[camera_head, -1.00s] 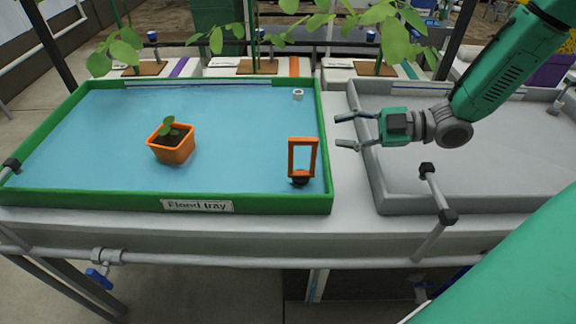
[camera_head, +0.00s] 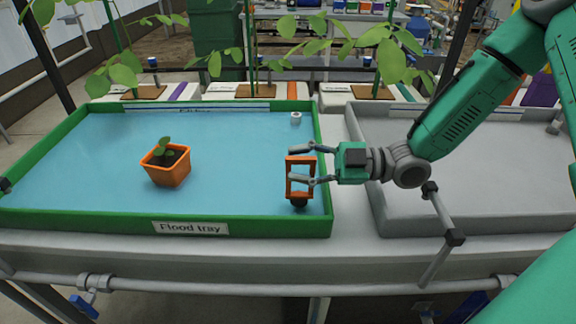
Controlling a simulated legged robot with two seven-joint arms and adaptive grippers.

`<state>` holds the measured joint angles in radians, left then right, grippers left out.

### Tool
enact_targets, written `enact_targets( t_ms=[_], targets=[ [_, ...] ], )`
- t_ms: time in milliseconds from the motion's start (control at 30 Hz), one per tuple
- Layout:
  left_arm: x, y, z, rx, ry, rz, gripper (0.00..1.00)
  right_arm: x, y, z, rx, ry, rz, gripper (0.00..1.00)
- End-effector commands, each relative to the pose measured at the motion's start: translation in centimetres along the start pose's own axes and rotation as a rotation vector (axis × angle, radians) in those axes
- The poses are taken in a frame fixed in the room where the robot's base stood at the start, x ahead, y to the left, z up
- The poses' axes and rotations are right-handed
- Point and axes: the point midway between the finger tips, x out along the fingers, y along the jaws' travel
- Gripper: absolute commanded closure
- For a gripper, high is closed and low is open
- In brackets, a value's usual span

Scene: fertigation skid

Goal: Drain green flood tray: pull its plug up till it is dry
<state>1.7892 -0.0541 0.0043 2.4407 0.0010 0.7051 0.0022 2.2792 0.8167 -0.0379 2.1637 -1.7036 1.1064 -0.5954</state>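The green flood tray (camera_head: 120,218) holds blue water (camera_head: 220,165) across its floor. Its plug has an upright orange frame handle (camera_head: 290,178) on a dark base (camera_head: 299,201), standing near the tray's front right corner. My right gripper (camera_head: 297,165) reaches in from the right over the tray's right wall. Its fingers are spread, one at the handle's top and one across its middle. I cannot tell whether they touch the handle. My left gripper is not in view.
An orange pot with a seedling (camera_head: 167,168) stands in the water at the left. A small white fitting (camera_head: 296,118) is near the tray's back right corner. A grey tray (camera_head: 480,205) lies to the right. Leafy plants (camera_head: 385,50) hang over the back edge.

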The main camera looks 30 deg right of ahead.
Motion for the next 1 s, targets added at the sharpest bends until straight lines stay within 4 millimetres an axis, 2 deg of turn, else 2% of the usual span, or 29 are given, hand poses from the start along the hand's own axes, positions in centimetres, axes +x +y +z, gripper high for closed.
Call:
enact_targets(
  t_ms=[200,467,500,600,867,1000],
  targets=[
    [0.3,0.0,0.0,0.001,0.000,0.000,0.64,1.7,-0.1,0.0,-0.001,0.000,-0.001,0.67],
    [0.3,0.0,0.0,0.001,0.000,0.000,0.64,2.1,-0.1,-0.2,-0.002,-0.003,-0.002,0.67],
    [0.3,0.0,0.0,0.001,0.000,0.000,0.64,2.1,-0.1,-0.2,-0.002,-0.003,-0.002,0.71],
    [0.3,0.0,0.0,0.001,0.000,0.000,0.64,2.1,0.0,-0.1,-0.003,-0.002,-0.001,1.00],
    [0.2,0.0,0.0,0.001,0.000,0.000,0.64,1.9,0.2,-0.1,-0.004,0.001,0.002,1.00],
    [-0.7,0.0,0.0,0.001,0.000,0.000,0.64,1.9,0.8,-0.9,-0.006,-0.001,0.003,1.00]
  ],
)
